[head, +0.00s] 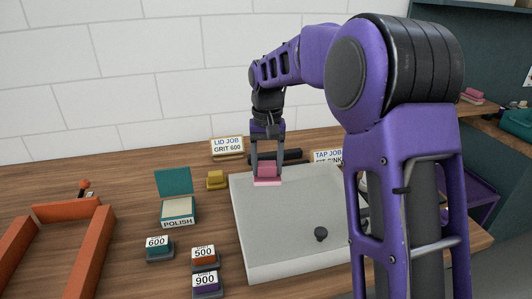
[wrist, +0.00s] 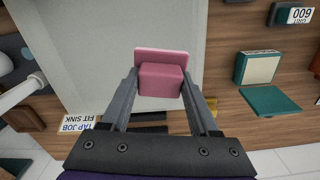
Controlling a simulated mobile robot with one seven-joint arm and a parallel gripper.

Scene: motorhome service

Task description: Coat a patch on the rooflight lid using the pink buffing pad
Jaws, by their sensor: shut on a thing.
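The pink buffing pad (head: 267,173) is held between the fingers of my gripper (head: 268,160), over the far left part of the rooflight lid (head: 283,242). In the wrist view the pink pad (wrist: 161,78) sits between both fingers of my gripper (wrist: 163,88), its wider pink base facing the pale lid (wrist: 90,40). The pad looks very close to the lid or on it; I cannot tell if it touches. The lid is a pale grey panel lying flat, with a dark knob (head: 321,233). An open teal polish tin (head: 178,210) stands left of the lid.
Blocks labelled 600 (head: 159,247), 500 (head: 204,257) and 900 (head: 206,284) stand left of the lid. A yellow block (head: 216,180) and a LID JOB GRIT 600 card (head: 227,146) are behind. An orange frame (head: 60,240) lies far left. My arm hides the lid's right side.

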